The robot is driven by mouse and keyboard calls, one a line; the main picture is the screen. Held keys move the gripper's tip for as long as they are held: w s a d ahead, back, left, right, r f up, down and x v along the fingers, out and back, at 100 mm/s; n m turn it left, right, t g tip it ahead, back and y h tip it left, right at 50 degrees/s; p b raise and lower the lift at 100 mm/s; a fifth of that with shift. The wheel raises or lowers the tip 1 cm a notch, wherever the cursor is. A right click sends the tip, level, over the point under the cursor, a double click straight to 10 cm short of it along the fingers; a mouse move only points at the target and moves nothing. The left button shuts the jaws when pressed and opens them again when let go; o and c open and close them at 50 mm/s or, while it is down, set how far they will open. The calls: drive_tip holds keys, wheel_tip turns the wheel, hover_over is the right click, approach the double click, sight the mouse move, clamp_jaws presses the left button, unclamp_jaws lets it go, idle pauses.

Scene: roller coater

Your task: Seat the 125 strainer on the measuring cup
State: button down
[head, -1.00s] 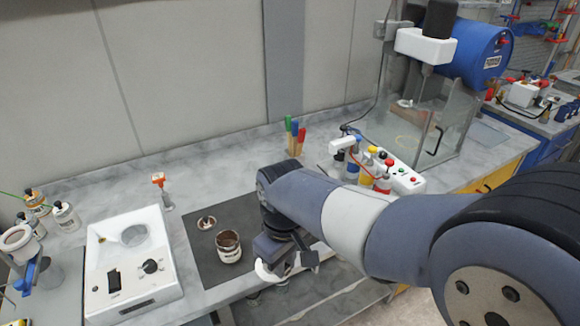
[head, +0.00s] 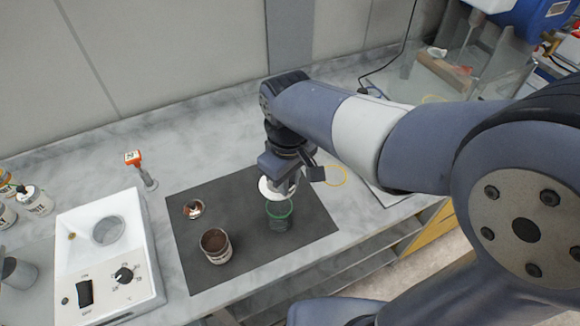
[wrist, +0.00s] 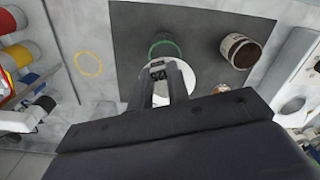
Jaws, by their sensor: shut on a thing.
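In the wrist view the strainer (wrist: 191,78) shows between and beside the fingers. The measuring cup, a clear cup with a green rim (head: 279,222), stands upright on the dark mat, and it also shows in the wrist view (wrist: 165,46). The strainer is over or beside the cup's back left rim in the head view, and appears apart from it. The exact height gap cannot be told.
A brown-filled can (head: 215,246) and a small round lid-like piece (head: 193,210) are on the dark mat (head: 245,272). A white heater box (head: 105,255) stands left of it. An orange-topped tool (head: 140,170) stands behind. A yellow ring (head: 335,175) lies on the bench.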

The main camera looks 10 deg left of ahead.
drive_tip(key=shift+s, duration=0.1)
drive_tip(key=shift+f+b, duration=1.7)
drive_tip(key=shift+f, duration=0.7)
drive_tip(key=shift+f+b, duration=1.25)
drive_tip(key=shift+f, duration=0.65)
drive_tip(key=shift+d+f, duration=0.1)
drive_tip(key=shift+f, duration=0.1)
